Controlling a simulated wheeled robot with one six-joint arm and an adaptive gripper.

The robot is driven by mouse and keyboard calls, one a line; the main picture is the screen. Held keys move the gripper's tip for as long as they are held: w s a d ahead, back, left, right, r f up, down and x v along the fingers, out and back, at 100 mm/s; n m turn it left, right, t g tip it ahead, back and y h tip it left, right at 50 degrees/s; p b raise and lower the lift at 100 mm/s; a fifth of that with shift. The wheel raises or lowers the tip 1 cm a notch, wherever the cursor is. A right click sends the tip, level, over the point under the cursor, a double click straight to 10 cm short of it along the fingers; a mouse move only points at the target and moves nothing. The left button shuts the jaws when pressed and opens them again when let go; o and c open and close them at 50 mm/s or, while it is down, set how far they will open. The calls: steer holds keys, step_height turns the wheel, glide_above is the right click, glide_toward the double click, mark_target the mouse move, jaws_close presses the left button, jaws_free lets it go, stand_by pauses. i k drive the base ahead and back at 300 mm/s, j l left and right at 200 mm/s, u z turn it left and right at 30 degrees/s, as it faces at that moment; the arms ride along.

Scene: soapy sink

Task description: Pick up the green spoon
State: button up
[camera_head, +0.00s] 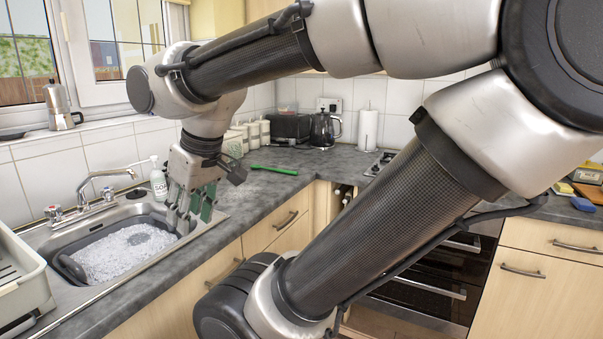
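A long, thin green spoon (275,170) lies on the dark grey counter to the right of the sink, towards the back wall. My gripper (189,218) points down over the right end of the sink, to the left of the spoon and clearly apart from it. Green parts show on its fingers. The fingers overlap in this view, so I cannot tell how far apart they are. I see no object held between them, though the gap is partly hidden.
The sink basin (128,252) holds foamy water, with a tap (100,188) and soap bottle (158,181) behind. White canisters (240,137), a black toaster (290,127), a kettle (323,130) and a paper roll (367,130) stand along the back. Counter around the spoon is mostly clear.

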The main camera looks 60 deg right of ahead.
mark_target(254, 167)
steer(key=z, duration=0.4)
steer(key=i+l+z, duration=0.1)
steer(key=z, duration=0.3)
steer(key=i+z, duration=0.1)
steer(key=z, duration=0.7)
steer(key=k+u, duration=0.2)
steer(key=u, duration=0.8)
steer(key=l+u, duration=0.1)
steer(key=u, duration=0.5)
steer(key=i+l+u, duration=0.2)
steer(key=u, duration=0.25)
steer(key=k+z, duration=0.15)
steer(key=z, duration=0.6)
steer(key=i+z, duration=0.15)
steer(key=z, duration=1.15)
steer(key=u, duration=0.2)
